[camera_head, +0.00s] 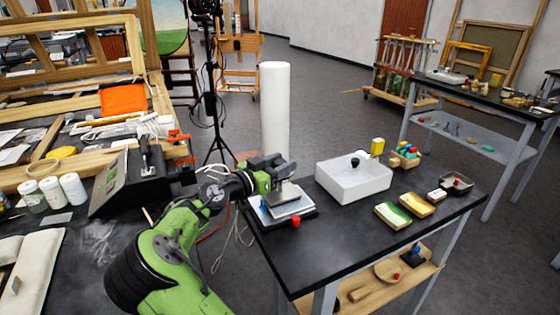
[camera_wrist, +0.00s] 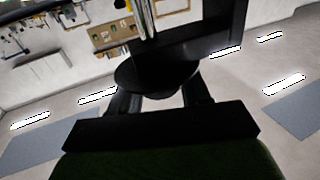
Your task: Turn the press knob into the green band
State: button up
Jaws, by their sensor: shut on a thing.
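The press (camera_head: 288,208) stands at the left end of the black table, with pale plates on a dark base. My gripper (camera_head: 272,182) is just above it and hides its upper part. In the wrist view, my gripper (camera_wrist: 158,92) is shut on a dark round knob (camera_wrist: 155,74), one finger on each side. A shiny metal shaft (camera_wrist: 147,20) runs up from the knob. A green band on the press cannot be made out in either view, nor can any pointer on the knob.
A white box (camera_head: 352,182) with a black knob stands right of the press. A white column (camera_head: 275,110) rises behind. The table's front middle is clear.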

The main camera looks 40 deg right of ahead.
aim_at(280, 161)
jog(key=m+g+p, duration=0.1)
jog(key=g, duration=0.1)
jog(key=m+g+p, duration=0.1)
jog(key=p, duration=0.1)
jog(key=m+g+p, duration=0.1)
jog(key=g+p, duration=0.1)
jog(key=shift+w+r+m+g+y, duration=0.1)
jog(key=shift+r+m+g+y, duration=0.2)
jog(key=shift+r, duration=0.05)
jog(key=m+g+y+p, duration=0.1)
jog(key=m+g+p, duration=0.1)
jog(key=g, duration=0.1)
jog(key=shift+f, duration=0.2)
jog(key=shift+f+m+g+y+p, duration=0.1)
jog(key=shift+m+g+y+p, duration=0.4)
jog(key=shift+m+g+y, duration=0.55)
jog(key=shift+g, duration=0.35)
jog(key=o, duration=1)
jog(key=shift+c, duration=0.2)
notch_tip(280, 161, up, 10)
jog(key=p, duration=0.2)
jog(key=shift+p, duration=0.4)
